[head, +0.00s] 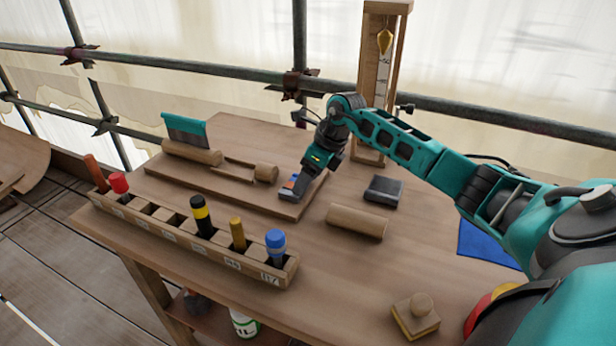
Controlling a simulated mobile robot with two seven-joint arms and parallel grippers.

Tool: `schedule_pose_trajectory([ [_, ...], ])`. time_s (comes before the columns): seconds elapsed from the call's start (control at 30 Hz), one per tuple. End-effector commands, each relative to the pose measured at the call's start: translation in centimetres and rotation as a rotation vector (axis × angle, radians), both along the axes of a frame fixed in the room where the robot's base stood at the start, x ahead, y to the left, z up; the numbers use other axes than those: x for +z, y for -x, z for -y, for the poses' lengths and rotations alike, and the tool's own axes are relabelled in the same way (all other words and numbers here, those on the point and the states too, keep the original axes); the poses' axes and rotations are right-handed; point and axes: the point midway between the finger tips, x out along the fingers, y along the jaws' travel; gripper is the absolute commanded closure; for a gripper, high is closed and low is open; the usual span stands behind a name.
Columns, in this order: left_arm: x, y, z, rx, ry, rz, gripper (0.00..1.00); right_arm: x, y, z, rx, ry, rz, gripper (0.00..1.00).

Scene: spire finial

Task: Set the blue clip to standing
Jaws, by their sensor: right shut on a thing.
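My right gripper (302,186) reaches down over the right end of a flat wooden board on the workbench. It is shut on a small blue piece, which I take to be the blue clip (294,178). Only a little blue, with a bit of orange beside it, shows at the fingers. The fingers hide the rest, so I cannot tell whether the clip stands or lies. My left gripper is not in view.
The board (222,186) also carries wooden rollers and a teal-edged scraper (185,130). In front is a slotted rack (180,234) with several handled tools. A loose wooden cylinder (357,221), a dark block (384,189) and a plumb-bob frame (370,90) stand nearby.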

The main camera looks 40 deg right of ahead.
Motion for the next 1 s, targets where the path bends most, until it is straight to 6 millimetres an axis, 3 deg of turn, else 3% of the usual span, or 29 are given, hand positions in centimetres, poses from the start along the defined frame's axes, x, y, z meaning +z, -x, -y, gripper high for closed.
schedule_pose_trajectory([
  [0.17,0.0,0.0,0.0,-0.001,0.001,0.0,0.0,0.0,0.0,0.0,0.0,-0.001,0.0,0.63],
  [0.47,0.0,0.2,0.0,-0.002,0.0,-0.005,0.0,0.2,0.1,-0.1,0.003,0.039,0.019,0.64],
  [0.77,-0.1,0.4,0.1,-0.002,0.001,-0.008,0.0,0.7,0.4,-0.5,0.005,0.207,0.107,0.64],
  [1.0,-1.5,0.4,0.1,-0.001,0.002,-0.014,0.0,0.9,0.5,-1.1,0.005,0.363,0.191,0.64],
])
